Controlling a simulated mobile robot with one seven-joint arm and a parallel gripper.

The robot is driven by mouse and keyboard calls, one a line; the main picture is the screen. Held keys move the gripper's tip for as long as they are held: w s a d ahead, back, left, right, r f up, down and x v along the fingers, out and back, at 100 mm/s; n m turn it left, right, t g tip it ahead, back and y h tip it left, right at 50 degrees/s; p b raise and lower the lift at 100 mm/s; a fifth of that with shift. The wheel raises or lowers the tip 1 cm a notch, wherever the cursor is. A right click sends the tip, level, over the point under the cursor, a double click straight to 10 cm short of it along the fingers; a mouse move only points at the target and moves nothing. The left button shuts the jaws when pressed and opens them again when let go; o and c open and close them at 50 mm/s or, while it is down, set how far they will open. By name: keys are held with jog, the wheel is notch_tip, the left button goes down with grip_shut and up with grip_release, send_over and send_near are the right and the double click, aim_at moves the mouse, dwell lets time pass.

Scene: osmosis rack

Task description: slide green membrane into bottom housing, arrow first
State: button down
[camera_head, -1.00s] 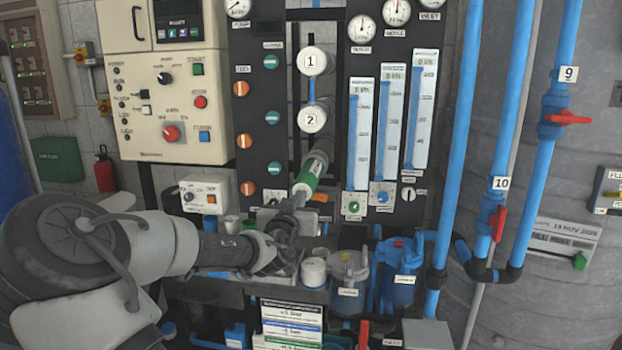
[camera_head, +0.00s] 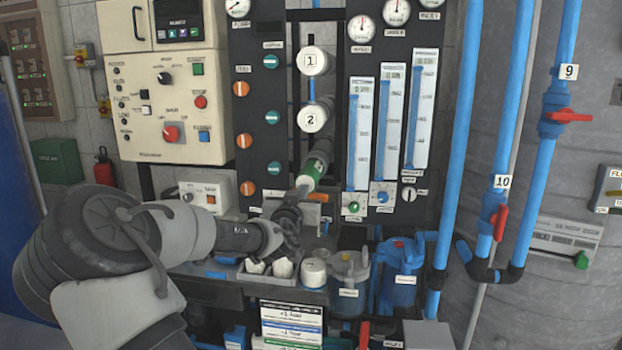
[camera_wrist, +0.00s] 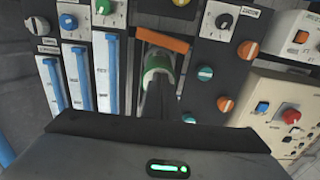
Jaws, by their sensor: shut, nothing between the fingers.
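The green membrane (camera_head: 314,168) is a tube with a green band and a pale near end. It lies in line with the bottom housing below the cap marked 2, its far part in shadow, so I cannot tell how deep it sits. It also shows in the wrist view (camera_wrist: 158,68), straight beyond the fingers. No arrow is readable. My gripper (camera_head: 294,203) is shut and empty just below the membrane's near end. In the wrist view its dark fingers (camera_wrist: 157,98) overlap the band's lower part; contact is unclear.
An orange bar (camera_head: 318,197) is close beside the membrane's near end. Capped housings marked 1 (camera_head: 312,61) and 2 (camera_head: 312,119) are above. Flow meters (camera_head: 388,125) stand right, a cream control box (camera_head: 172,106) left.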

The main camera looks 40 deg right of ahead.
jog(key=shift+b+x, duration=0.95)
jog(key=shift+x, duration=4)
jog(key=v, duration=0.8)
